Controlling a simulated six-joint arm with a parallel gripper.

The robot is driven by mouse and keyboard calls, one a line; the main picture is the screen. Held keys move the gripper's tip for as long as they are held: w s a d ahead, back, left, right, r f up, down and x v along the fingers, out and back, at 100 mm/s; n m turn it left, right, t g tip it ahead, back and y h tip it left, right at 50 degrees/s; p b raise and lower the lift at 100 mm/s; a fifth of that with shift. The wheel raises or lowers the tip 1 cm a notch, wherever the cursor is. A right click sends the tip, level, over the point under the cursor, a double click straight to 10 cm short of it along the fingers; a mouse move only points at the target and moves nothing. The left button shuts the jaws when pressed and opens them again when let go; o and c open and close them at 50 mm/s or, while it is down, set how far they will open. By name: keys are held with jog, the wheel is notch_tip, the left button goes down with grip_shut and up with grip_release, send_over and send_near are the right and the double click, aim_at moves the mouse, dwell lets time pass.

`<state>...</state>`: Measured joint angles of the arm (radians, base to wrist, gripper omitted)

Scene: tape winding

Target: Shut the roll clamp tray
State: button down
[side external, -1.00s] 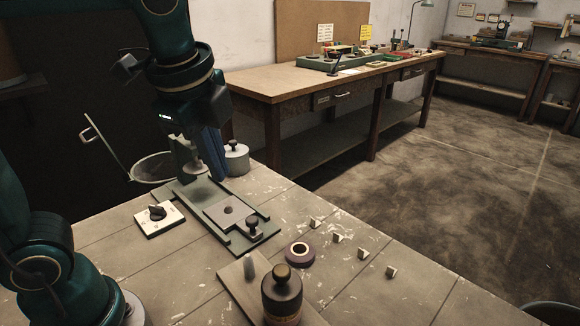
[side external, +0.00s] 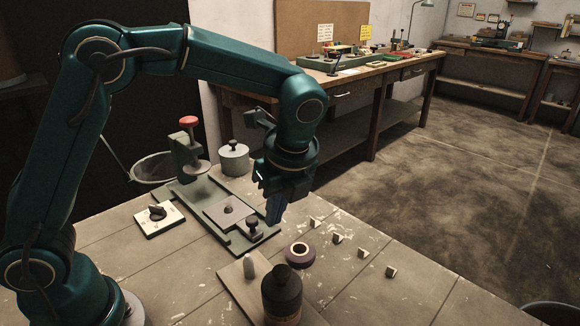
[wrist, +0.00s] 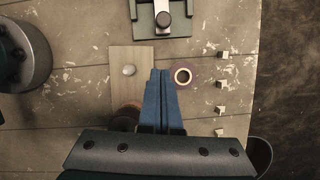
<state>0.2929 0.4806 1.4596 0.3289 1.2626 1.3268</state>
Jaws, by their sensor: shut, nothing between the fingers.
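The roll clamp (side external: 190,150) stands at the back of a long green base, upright with a red knob on top. My gripper (side external: 272,221) is shut and empty, pointing down just right of that handle. In the wrist view its blue fingers (wrist: 160,72) are together, apart from the handle.
A purple tape roll (side external: 300,255) lies near my gripper. A wooden board (side external: 236,287) and a dark bottle (side external: 282,300) are at the front. Several small blocks (side external: 337,239) lie to the right. A switch plate (side external: 159,216) is left of the base, a grey lidded pot (side external: 234,160) behind.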

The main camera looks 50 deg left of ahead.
jog(key=x, duration=0.5)
jog(key=shift+s+a+f, duration=0.1)
jog(key=shift+f, duration=0.25)
jog(key=shift+w+a, duration=0.25)
jog(key=shift+a, duration=0.95)
jog(key=shift+w+a+f, duration=0.1)
jog(key=shift+a+f, duration=0.05)
jog(key=shift+a, duration=0.55)
send_over(220, 205)
jog(key=d, duration=0.2)
jog(key=shift+a, duration=0.1)
